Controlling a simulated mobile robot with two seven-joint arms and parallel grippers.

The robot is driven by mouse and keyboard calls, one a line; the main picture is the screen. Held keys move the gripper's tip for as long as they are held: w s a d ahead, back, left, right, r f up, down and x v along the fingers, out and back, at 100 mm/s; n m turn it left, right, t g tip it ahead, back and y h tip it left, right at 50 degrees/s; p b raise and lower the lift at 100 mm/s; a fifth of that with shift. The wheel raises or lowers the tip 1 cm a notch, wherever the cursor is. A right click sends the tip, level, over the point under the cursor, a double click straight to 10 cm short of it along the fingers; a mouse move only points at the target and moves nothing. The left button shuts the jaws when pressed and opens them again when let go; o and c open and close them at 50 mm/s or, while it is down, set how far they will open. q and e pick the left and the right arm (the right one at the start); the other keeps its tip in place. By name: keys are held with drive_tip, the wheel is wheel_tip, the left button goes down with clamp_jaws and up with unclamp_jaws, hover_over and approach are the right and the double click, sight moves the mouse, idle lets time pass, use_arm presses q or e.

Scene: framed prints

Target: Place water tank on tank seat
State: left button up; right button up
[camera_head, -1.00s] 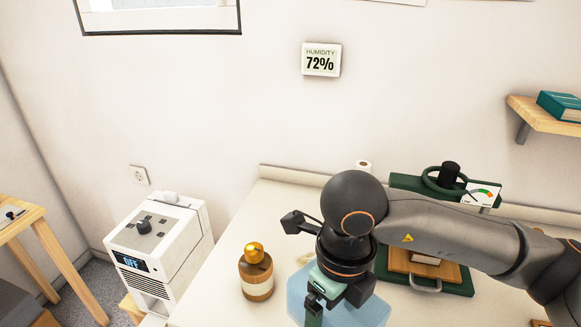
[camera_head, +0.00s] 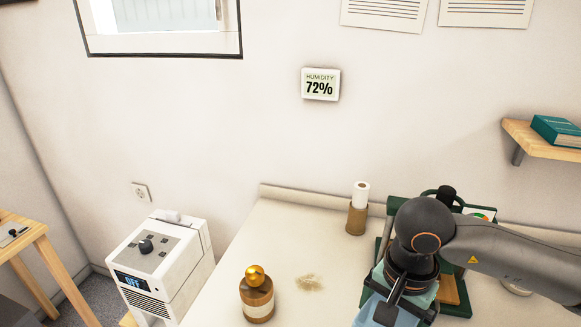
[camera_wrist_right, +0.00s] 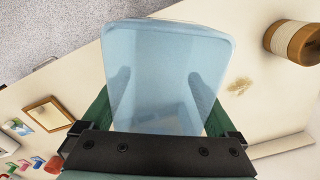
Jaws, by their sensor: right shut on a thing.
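The water tank (camera_wrist_right: 165,60) is a translucent pale-blue box and fills the middle of the right wrist view. In the head view it shows at the bottom right (camera_head: 386,309), partly hidden by my right arm. My right gripper (camera_wrist_right: 157,102) is shut on the tank, with a green finger on each side of it. The tank is over the white counter; I cannot tell whether it touches it. The white dehumidifier (camera_head: 160,262), reading OFF, stands at the left in the head view. I cannot make out a tank seat on it. My left gripper is not in view.
A green press-like device stands behind my right arm. A wooden table (camera_head: 35,247) is far left.

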sight(414, 322)
drive_tip(key=d+n, duration=0.1)
drive_tip(key=n, duration=0.1)
drive_tip(key=d+n, duration=0.1)
drive_tip(key=n, duration=0.1)
drive_tip(key=shift+w+d+n+p, duration=0.1)
drive_tip(key=shift+d+n+p, duration=0.2)
drive_tip(key=shift+d+n, duration=0.1)
drive_tip(key=n, duration=0.1)
drive_tip(key=d+n, duration=0.1)
drive_tip(key=n, duration=0.1)
drive_tip(key=shift+d+n, duration=0.3)
